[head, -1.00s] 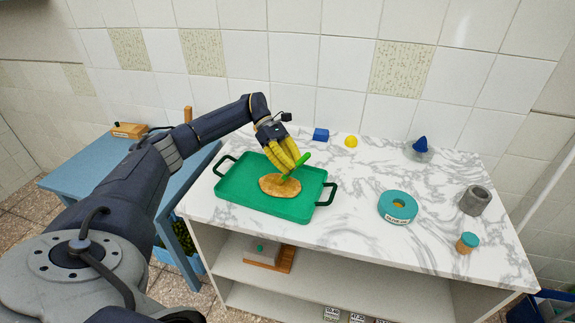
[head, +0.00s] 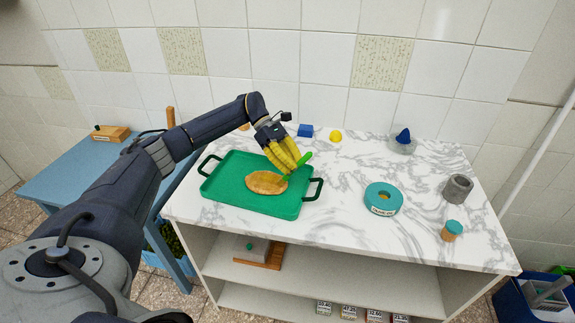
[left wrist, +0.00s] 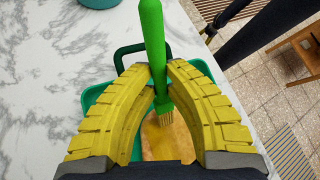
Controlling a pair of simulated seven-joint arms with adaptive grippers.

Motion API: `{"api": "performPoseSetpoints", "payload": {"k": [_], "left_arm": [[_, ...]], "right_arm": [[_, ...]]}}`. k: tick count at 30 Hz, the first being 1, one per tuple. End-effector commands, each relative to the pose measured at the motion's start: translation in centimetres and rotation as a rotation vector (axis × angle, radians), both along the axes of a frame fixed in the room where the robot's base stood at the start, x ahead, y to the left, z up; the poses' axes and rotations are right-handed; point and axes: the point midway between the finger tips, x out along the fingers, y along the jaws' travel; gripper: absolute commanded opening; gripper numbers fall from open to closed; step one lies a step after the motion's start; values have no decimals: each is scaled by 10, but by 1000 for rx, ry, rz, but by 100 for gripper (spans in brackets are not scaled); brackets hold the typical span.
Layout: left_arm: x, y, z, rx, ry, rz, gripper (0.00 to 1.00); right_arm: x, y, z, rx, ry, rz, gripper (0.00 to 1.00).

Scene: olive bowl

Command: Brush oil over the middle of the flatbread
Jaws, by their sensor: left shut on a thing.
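The brown oval flatbread (head: 262,183) lies on a green tray (head: 220,182) on the marble counter. My left gripper (head: 290,167), with yellow fingers, is shut on a green-handled brush (head: 305,158) above the flatbread's right side. In the left wrist view the brush handle (left wrist: 153,35) stands between the fingers (left wrist: 158,85). Its tan bristles (left wrist: 165,117) point down over the flatbread (left wrist: 158,143); I cannot tell whether they touch it. A teal round bowl (head: 371,196) with a pale label stands to the right of the tray. My right gripper does not show.
A blue block (head: 305,130), a yellow ball (head: 336,136) and a clear dish (head: 402,146) with a blue piece are at the back. A grey stone cup (head: 457,188) and a teal-topped jar (head: 452,231) stand at the right. The counter between tray and bowl is clear.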

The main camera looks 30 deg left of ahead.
Motion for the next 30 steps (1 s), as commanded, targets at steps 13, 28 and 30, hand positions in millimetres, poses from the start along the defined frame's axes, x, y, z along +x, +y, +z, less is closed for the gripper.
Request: {"api": "performPoseSetpoints", "payload": {"k": [13, 28, 30], "left_arm": [[-4, -13, -1, 2, -1, 0, 0], [-15, -1, -1, 3, 0, 2, 0], [-16, 4, 0, 3, 0, 3, 0]], "right_arm": [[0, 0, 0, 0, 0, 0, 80], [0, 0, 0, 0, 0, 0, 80], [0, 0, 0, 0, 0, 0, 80]]}}
